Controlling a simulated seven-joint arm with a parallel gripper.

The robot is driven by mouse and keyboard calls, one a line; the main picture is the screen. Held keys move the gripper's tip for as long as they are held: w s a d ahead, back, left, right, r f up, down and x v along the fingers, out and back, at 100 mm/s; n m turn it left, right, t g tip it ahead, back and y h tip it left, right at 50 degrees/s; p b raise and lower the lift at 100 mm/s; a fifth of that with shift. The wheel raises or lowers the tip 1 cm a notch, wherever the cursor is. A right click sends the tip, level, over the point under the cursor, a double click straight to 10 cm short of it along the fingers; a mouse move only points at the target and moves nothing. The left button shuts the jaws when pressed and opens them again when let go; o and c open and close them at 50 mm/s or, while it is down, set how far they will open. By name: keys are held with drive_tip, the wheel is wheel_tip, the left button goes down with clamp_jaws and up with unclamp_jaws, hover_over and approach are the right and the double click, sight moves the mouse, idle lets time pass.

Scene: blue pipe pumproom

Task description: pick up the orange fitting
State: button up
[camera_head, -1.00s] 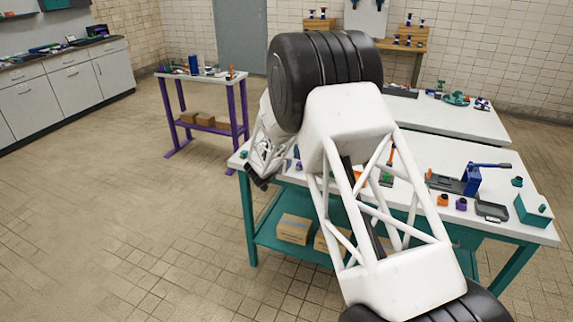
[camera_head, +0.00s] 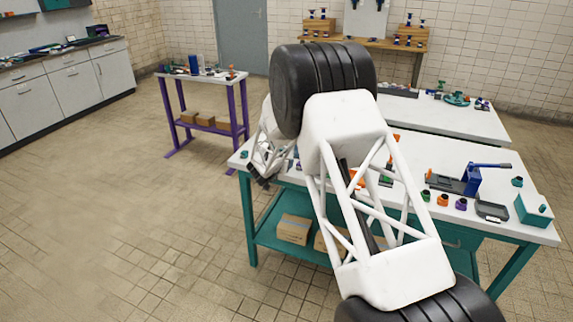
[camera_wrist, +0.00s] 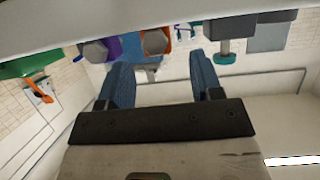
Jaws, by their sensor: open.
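In the wrist view my gripper (camera_wrist: 159,62) is open, with its two blue fingers apart and nothing held between them. An orange fitting (camera_wrist: 155,42) shows just beyond the fingertips, between their lines and nearer the left one. It looks like a short hollow piece, and the top edge of the picture is close to it. In the head view my gripper (camera_head: 262,178) is small and dark at the left end of the white-topped table.
A purple fitting (camera_wrist: 113,46) and a grey piece (camera_wrist: 95,50) are left of the orange one in the wrist view. A dark piece with a teal end (camera_wrist: 224,40) is to the right. A blue-handled vise-like tool (camera_head: 470,180) stands on the table (camera_head: 520,228).

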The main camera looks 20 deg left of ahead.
idle(0.3)
drive_tip(key=shift+x, duration=2.55)
drive_tip(key=shift+r, duration=0.15)
drive_tip(key=shift+c, duration=0.2)
drive_tip(key=c, duration=1)
